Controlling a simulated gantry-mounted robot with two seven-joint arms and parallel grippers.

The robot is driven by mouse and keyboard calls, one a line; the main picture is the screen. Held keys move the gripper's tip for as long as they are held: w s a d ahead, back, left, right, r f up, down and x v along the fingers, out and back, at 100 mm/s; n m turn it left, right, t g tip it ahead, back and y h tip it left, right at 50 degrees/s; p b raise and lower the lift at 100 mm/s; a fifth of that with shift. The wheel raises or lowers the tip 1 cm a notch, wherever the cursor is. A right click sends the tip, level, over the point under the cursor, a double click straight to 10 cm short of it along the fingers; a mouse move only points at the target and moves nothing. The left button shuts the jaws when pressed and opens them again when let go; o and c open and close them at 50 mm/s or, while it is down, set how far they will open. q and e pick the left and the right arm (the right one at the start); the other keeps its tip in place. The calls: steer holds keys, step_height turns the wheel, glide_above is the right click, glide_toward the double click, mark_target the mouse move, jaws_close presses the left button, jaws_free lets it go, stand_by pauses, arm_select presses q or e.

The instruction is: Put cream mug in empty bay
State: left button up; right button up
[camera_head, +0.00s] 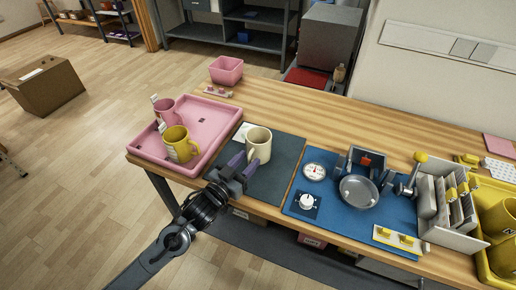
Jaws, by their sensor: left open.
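The cream mug (259,142) stands upright on the dark grey mat (285,178), its handle on the left side facing my gripper. My left gripper (241,166) is open, with its purple fingers just left of and in front of the mug at the handle. I cannot tell whether a finger touches the handle. A pink tray (203,158) on the left holds a pink mug (165,110) and a yellow mug (179,143). Which place is the empty bay I cannot tell. My right gripper is not in view.
A blue mat (335,222) holds a dial gauge (315,171), a round metal plate (358,191) and a white knob (307,201). Right of it stand a grey slotted rack (430,205) and a yellow crate (484,262) with yellow mugs. A pink bin (227,70) stands behind.

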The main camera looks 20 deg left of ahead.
arm_select(q)
jaws_close()
steer(key=shift+r, duration=0.15)
stand_by(0.4)
